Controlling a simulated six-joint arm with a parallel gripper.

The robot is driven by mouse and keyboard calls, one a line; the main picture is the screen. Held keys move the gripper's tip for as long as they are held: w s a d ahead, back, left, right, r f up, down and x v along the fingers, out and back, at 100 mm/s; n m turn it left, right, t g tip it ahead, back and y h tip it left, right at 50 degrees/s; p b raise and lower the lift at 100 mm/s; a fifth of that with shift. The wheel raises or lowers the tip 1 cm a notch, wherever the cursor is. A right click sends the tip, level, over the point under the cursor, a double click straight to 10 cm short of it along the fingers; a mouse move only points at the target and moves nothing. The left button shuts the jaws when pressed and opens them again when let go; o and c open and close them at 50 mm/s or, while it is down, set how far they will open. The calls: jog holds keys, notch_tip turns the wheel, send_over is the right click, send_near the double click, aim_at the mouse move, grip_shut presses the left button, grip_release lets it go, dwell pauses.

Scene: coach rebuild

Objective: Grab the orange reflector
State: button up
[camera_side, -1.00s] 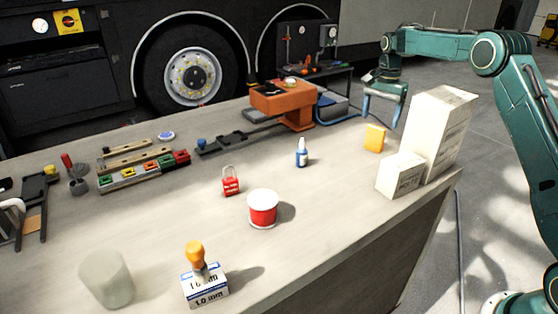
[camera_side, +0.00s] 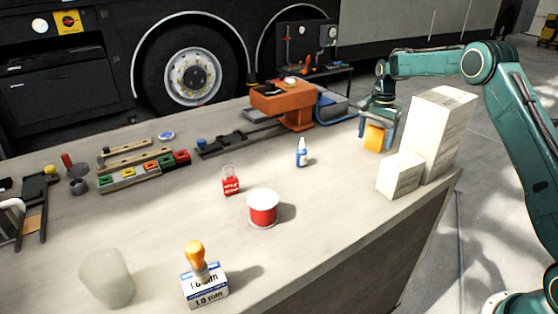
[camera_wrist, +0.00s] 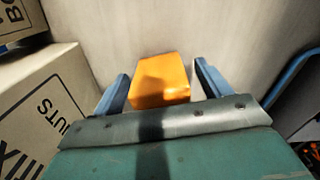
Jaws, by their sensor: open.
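The orange reflector (camera_side: 375,138) is a small block standing on the bench near its right edge, just left of the white boxes. It also shows in the wrist view (camera_wrist: 160,80), between the two blue fingers. My gripper (camera_side: 377,136) is open and lowered over the reflector, with a finger on each side. In the wrist view my gripper (camera_wrist: 160,85) shows a gap between each finger and the block, wider on the right side.
A tall white box (camera_side: 436,135) and a small white box (camera_side: 400,175) stand close beside the gripper. A blue bottle (camera_side: 301,153), red padlock (camera_side: 230,181) and red-and-white spool (camera_side: 262,208) stand to the left. An orange vise-like block (camera_side: 283,98) is behind.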

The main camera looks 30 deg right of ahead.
jog(key=shift+f, duration=0.35)
jog(key=c, duration=1.1)
jog(key=shift+o, duration=0.2)
jog(key=shift+r, duration=0.15)
notch_tip(320, 180, up, 20)
jog(key=shift+f, duration=0.2)
dwell(0.6)
